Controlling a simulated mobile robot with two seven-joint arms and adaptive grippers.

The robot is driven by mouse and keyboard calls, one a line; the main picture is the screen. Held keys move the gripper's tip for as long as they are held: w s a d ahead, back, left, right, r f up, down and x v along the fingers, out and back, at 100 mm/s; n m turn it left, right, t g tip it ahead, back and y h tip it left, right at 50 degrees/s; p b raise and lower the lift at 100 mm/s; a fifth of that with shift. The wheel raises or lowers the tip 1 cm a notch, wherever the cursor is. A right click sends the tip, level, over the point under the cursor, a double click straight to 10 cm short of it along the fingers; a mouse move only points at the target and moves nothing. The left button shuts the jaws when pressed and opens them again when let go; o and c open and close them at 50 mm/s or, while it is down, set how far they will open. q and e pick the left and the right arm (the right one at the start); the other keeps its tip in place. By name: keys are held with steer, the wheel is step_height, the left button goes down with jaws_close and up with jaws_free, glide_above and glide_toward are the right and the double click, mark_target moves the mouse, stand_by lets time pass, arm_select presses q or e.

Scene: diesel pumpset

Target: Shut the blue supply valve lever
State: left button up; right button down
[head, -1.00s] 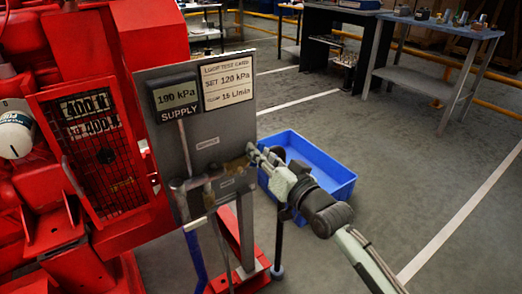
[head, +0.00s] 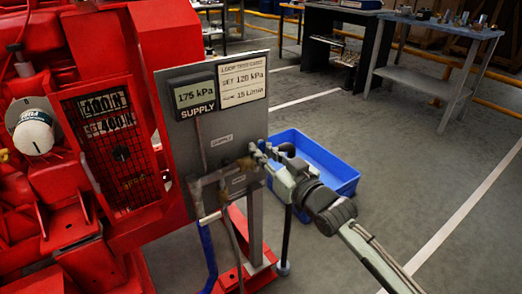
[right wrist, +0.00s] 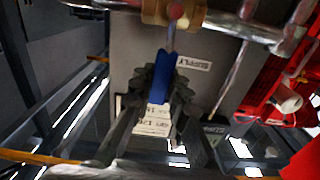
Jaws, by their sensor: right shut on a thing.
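The blue supply valve lever (right wrist: 160,80) lies between the fingers of my right gripper (right wrist: 163,86) in the right wrist view, and the fingers are shut on it. The lever joins a brass valve body (right wrist: 174,12) on a metal pipe. In the head view my right gripper (head: 266,157) is at the right edge of the grey panel, beside the brass valve (head: 247,163); the lever is hidden there by the gripper. The supply display (head: 195,92) on the panel reads 175 kPa. My left gripper is not in view.
A test card (head: 243,82) is on the panel, and pipes run below it. The red pumpset (head: 90,225) fills the left. A blue crate (head: 335,170) stands on the floor behind my right gripper. A workbench (head: 437,30) is farther back; the floor at right is clear.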

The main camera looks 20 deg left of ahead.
steer(key=shift+f, duration=0.15)
steer(key=c, duration=1.4)
jaws_free()
steer(key=shift+c, duration=0.2)
steer(key=v, duration=1.2)
